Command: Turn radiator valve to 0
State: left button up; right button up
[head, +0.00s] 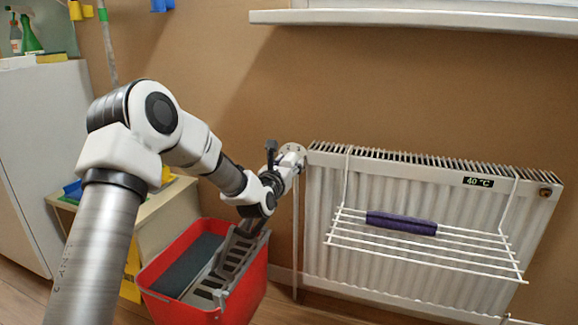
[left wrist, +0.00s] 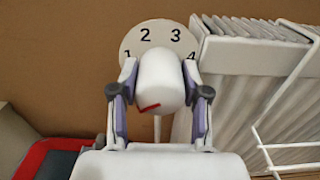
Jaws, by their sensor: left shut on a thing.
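The radiator valve has a white rounded knob (left wrist: 160,75) in front of a round dial plate (left wrist: 132,40) on the wall. The numbers 1, 2, 3 and 4 show around the plate's upper part; its lower part is hidden, and I see no 0. A red mark sits low on the knob, left of its middle. My left gripper (head: 284,160) reaches the valve at the radiator's upper left corner. In the left wrist view its purple-padded fingers (left wrist: 158,92) are shut on the knob from both sides. My right gripper is not in view.
The white radiator (head: 450,178) has a display reading 40 °C (head: 479,183). A wire rack (head: 430,247) on it holds a rolled purple towel (head: 401,223). A red mop bucket (head: 245,293) stands below my left arm. A white cabinet (head: 35,150) is at left.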

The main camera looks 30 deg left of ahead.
pick_arm(q)
jog(key=shift+r, duration=0.25)
jog(key=o, duration=1.2)
jog(key=shift+c, duration=0.2)
jog(key=shift+f, duration=0.1)
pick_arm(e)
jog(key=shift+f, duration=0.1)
pick_arm(q)
jog(key=shift+s, duration=0.3)
jog(key=v, duration=1.1)
jog(key=shift+d, duration=0.2)
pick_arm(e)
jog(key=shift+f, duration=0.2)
pick_arm(q)
jog(key=shift+s, duration=0.15)
